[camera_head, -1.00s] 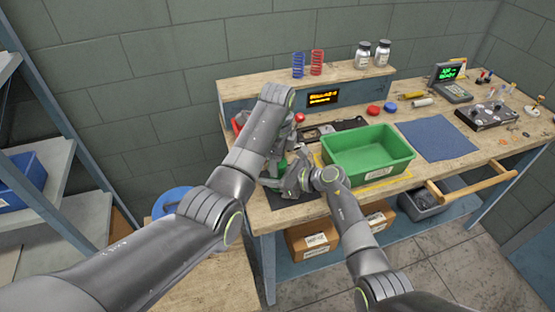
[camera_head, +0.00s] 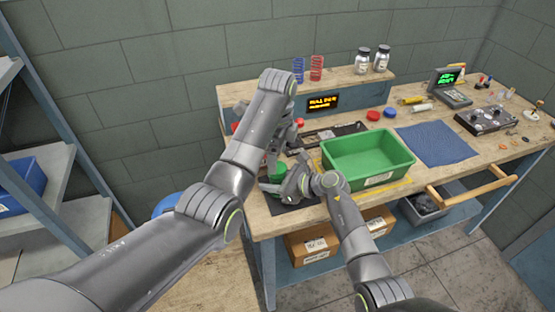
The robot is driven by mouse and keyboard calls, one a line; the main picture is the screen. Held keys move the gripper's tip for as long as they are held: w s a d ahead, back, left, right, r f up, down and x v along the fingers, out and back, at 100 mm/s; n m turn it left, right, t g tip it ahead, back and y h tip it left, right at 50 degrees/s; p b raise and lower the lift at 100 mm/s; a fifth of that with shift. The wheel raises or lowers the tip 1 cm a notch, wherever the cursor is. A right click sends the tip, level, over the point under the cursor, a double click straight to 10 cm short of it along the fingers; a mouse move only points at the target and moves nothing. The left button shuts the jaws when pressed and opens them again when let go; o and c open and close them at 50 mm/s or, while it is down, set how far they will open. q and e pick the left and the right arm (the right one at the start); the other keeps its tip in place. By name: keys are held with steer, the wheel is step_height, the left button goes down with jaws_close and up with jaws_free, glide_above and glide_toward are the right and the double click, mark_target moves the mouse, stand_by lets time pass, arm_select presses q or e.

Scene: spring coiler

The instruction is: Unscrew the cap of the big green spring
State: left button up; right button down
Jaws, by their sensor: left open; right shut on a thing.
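A green piece (camera_head: 279,171), which looks like the big green spring, stands over the dark mat (camera_head: 296,203) at the left end of the bench. It is mostly hidden by my arms, and I cannot make out its cap. My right gripper (camera_head: 280,183) is shut on the green piece low down, from the right. My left gripper (camera_head: 287,142) is open, above and just behind the green piece.
A green bin (camera_head: 368,155) stands close right of my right gripper. Blue and red springs (camera_head: 316,68) and white jars (camera_head: 372,60) stand on the back shelf. A blue cloth (camera_head: 438,143) lies at the right.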

steer(key=c, duration=0.8)
jaws_free()
steer(key=shift+c, duration=0.2)
